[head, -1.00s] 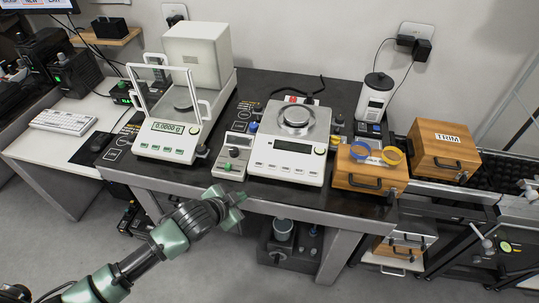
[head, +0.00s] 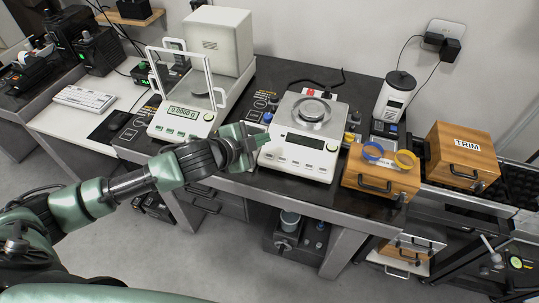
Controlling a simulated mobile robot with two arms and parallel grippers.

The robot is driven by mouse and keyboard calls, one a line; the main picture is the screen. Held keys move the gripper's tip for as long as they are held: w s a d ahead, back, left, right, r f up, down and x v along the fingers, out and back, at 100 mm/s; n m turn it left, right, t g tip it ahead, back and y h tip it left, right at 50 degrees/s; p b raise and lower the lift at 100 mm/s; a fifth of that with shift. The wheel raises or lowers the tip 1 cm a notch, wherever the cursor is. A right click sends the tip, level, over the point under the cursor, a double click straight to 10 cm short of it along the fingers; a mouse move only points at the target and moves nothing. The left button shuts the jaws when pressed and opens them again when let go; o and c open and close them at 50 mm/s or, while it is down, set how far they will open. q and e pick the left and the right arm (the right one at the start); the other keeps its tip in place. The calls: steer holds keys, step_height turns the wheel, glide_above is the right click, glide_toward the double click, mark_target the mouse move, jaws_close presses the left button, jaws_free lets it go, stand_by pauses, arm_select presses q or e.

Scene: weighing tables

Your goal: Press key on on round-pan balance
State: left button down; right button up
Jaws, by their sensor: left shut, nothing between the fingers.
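The round-pan balance (head: 303,137) is a white unit on the dark table, with a round metal pan (head: 312,110) on top. Its display (head: 305,141) is dark and blank. A row of small keys lies along its front panel; their labels are too small to read. My left gripper (head: 261,139) is shut and empty, at the left edge of this balance near its front panel. I cannot tell whether it touches the housing. The gripper and wrist hide the small grey-and-white device left of the balance. My right gripper is not in view.
A balance with a glass draft shield (head: 182,118) stands to the left, its display lit. Wooden drawer boxes stand right, one marked TRIM (head: 462,150), the nearer one (head: 382,176) bearing blue and yellow rings. A white cylindrical device (head: 396,95) stands behind. Floor in front is clear.

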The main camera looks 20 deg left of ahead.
arm_select(q)
steer(key=b, duration=0.7)
glide_above(269, 156)
steer(key=s, duration=0.3)
step_height(269, 156, down, 6)
steer(key=shift+w+a+f+b, duration=0.15)
steer(key=shift+w+f+b, duration=0.1)
steer(key=shift+f, duration=0.35)
steer(key=shift+w+a+f+b, duration=0.1)
steer(key=shift+w+f+b, duration=0.15)
steer(key=shift+f, duration=0.35)
steer(key=shift+w+f, duration=0.1)
steer(key=shift+f, duration=0.25)
steer(key=shift+w+f, duration=0.1)
steer(key=shift+f, duration=0.3)
stand_by(0.9)
steer(key=shift+s+r+p, duration=0.25)
steer(key=shift+r+p, duration=0.55)
steer(key=shift+p, duration=0.25)
